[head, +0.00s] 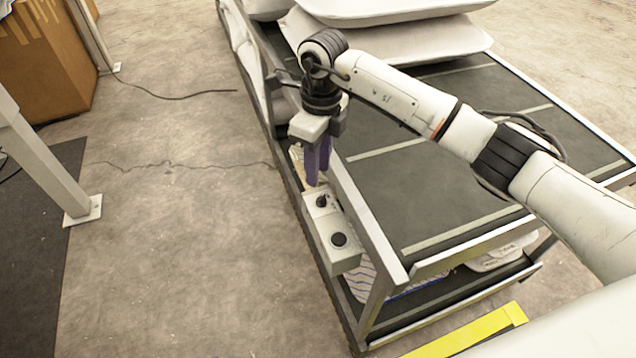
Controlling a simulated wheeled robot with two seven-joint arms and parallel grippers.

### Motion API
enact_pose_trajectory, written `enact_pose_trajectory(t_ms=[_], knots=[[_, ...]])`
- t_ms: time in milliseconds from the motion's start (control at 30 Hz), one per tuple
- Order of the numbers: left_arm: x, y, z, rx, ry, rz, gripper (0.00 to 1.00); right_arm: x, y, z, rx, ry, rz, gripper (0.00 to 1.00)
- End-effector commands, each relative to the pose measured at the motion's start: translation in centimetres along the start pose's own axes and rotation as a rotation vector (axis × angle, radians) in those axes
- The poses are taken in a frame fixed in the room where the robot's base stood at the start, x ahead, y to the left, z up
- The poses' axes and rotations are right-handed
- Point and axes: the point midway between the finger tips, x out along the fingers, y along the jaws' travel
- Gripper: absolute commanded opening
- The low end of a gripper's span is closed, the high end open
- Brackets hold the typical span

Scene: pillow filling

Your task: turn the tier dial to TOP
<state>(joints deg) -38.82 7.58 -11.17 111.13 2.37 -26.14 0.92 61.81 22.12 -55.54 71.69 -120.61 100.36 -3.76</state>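A pale control box (345,261) with two black dials is fixed to the near left side of the rack. One dial (322,201) is at its far end and the other dial (339,239) is nearer. Their labels and pointer settings are too small to read, so I cannot tell which is the tier dial. My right gripper (317,180) points down with purple fingers at the far end of the box, just beyond the far dial. The fingers look close together, but their gap is unclear. I cannot tell whether they touch the box. My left gripper is out of view.
The two-tier rack has a dark top shelf (430,205) with pale stripes, and white pillows (385,40) are stacked at its far end. More pillows lie on the lower tier. A yellow bar (470,335) lies in front. The floor left of the rack is mostly clear.

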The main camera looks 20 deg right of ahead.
Motion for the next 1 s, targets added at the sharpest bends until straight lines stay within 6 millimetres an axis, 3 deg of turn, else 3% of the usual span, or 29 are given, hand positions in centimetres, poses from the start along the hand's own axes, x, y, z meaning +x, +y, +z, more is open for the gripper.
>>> enact_pose_trajectory(t_ms=[167,600,800,1000], knots=[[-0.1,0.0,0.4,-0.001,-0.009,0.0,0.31,0.8,-1.1,-0.6,0.009,0.026,-0.033,0.29],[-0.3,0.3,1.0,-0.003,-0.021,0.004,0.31,8.3,-1.1,-0.6,0.008,0.022,-0.029,0.29],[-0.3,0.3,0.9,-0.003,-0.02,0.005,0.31,9.6,-1.2,-0.6,0.007,0.02,-0.029,0.29],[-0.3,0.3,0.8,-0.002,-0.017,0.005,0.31,9.7,-1.2,-0.6,0.007,0.02,-0.03,0.29]])
